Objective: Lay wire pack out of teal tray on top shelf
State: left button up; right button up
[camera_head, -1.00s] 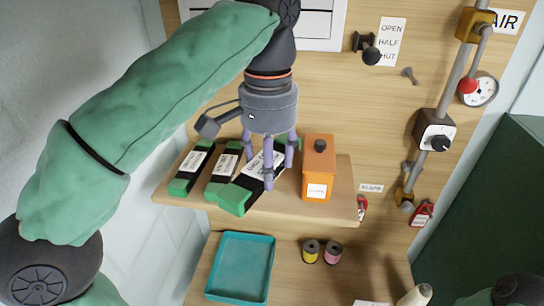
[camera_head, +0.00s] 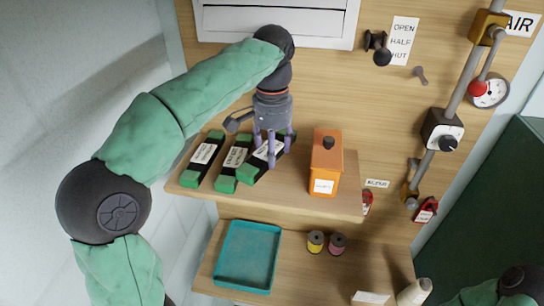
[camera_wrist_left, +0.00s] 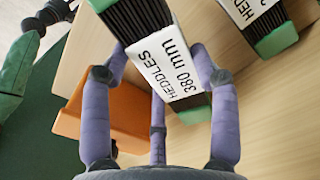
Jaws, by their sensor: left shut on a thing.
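My left gripper (camera_head: 271,148) is shut on a wire pack (camera_head: 257,166), a black bar with green ends and a white label. It is at the top shelf (camera_head: 290,197), between another pack and the orange box; I cannot tell if it fully rests on the board. In the left wrist view the fingers straddle this pack (camera_wrist_left: 165,65), whose label reads HEDDLES 380 mm. The teal tray (camera_head: 248,256) is empty on the lower shelf. My right gripper is not in view; only a piece of my right arm shows at the bottom right.
Two similar packs (camera_head: 202,160) (camera_head: 234,163) lie left of the held one. An orange box (camera_head: 326,165) with a black knob stands close on its right. Valve pipes (camera_head: 459,92) run up the right wall.

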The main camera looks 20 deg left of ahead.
pick_arm(q)
jog(key=f, duration=0.2)
jog(key=w+f+p, duration=0.1)
jog(key=shift+a+f, duration=0.1)
jog(key=shift+a, duration=0.15)
jog(key=shift+s+f, duration=0.1)
jog(key=shift+f, duration=0.4)
jog(key=shift+f, duration=0.15)
jog(key=o, duration=1.6)
jog(key=shift+c, duration=0.2)
notch_tip(320, 180, up, 12)
jog(key=shift+r, duration=0.15)
